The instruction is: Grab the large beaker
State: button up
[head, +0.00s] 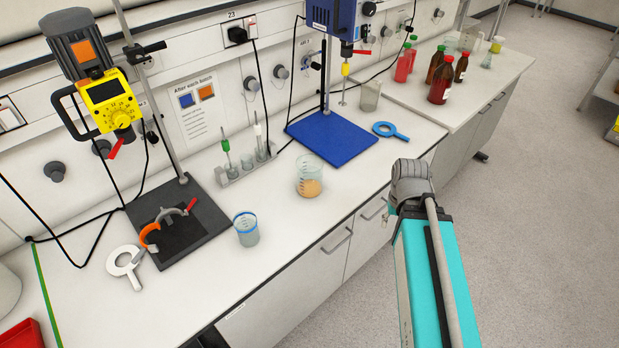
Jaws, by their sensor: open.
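Three beakers stand on the white bench. A clear beaker with orange contents (309,178) is at the middle, near the front edge. A smaller-looking beaker with a blue rim (246,230) stands to its left. Another clear beaker (370,96) stands farther back, beside the blue stirrer stand. The orange-filled one looks larger than the blue-rimmed one; against the far one I cannot tell. All three are upright. My gripper is not visible; only a teal and grey part of my own body shows at the lower right, over the floor.
A yellow-headed stirrer stand (112,105) is at the left and a stand with a blue base (330,137) at the back. Red and brown bottles (440,82) are farther right.

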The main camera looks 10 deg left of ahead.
aim_at(308, 166)
jog(key=u, duration=0.05)
jog(key=k, duration=1.15)
jog(key=u, duration=0.4)
jog(key=i, duration=1)
